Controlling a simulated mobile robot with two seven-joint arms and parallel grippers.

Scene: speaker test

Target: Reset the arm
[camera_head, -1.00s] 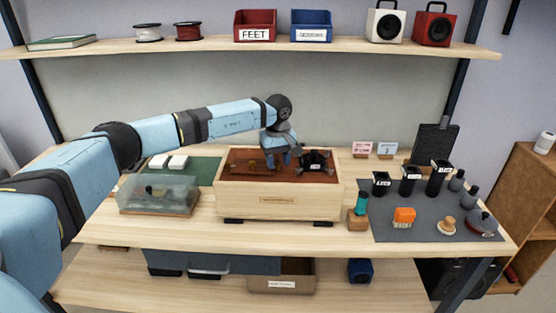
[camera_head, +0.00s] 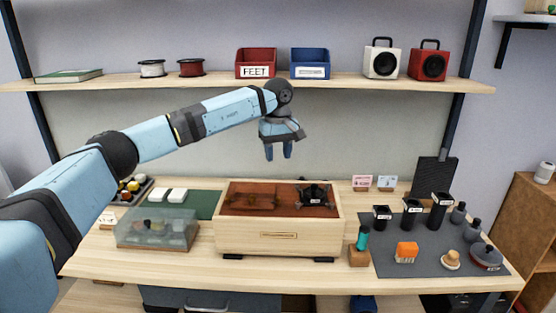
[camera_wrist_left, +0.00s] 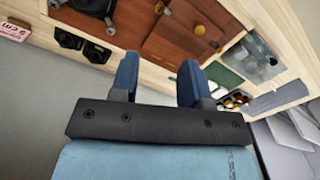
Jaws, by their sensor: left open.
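My left gripper (camera_head: 279,150) hangs above and behind the wooden box on the table, fingers pointing down, against the grey back panel. In the left wrist view its two blue fingers (camera_wrist_left: 158,80) stand apart with nothing between them. The left arm (camera_head: 150,143) reaches in from the left, raised above the tabletop. The wooden box (camera_head: 280,237) has a reddish-brown top with a black clamp-like part (camera_head: 315,194) at its right. My right gripper is in neither view.
A clear-lidded case (camera_head: 157,228) and a green mat (camera_head: 203,204) lie left of the box. A grey mat (camera_head: 427,262) with black cups, an orange block (camera_head: 406,251) and knobs lies right. The shelf (camera_head: 225,83) above holds bins (camera_head: 256,62) and speakers (camera_head: 383,58).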

